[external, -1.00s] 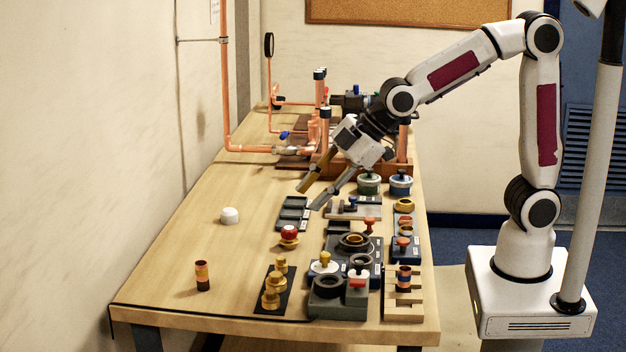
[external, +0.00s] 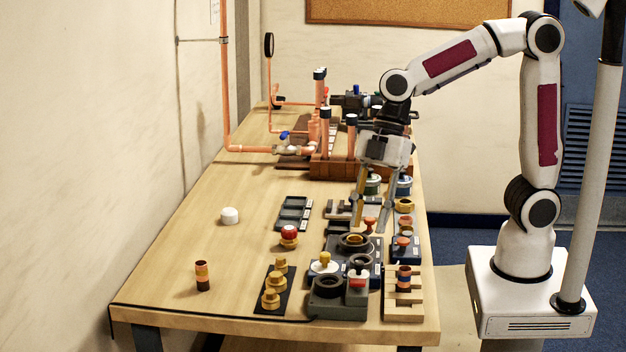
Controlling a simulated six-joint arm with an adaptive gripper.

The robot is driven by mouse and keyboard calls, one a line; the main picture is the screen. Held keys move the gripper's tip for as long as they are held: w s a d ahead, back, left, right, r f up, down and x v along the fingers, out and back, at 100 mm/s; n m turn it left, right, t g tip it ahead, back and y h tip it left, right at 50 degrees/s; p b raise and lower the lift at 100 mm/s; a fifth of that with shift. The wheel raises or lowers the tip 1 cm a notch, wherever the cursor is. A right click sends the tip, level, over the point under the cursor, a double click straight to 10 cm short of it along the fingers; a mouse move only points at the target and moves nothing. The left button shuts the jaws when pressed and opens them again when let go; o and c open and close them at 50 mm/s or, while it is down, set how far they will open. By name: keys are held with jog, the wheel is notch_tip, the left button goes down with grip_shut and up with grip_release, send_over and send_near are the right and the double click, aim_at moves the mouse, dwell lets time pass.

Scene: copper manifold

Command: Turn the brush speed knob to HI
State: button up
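In front of the gripper is a dark panel (external: 333,248) with a ring-shaped fitting. A white dial with a yellow knob (external: 324,260) is at its near left. The labels are too small to read, so I cannot tell which control is the brush speed knob or where it points.
A black plate with several brass pieces (external: 272,285), a red-topped button (external: 289,232) and a dark tray (external: 293,213) lie left of the panel. A wooden rack (external: 403,306) stands at the near right. Copper pipes (external: 325,130) rise behind. The bench's left side is mostly clear.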

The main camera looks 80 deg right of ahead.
aim_at(360, 261)
jog(key=shift+f, duration=0.1)
jog(key=shift+x, duration=3.8)
grip_shut()
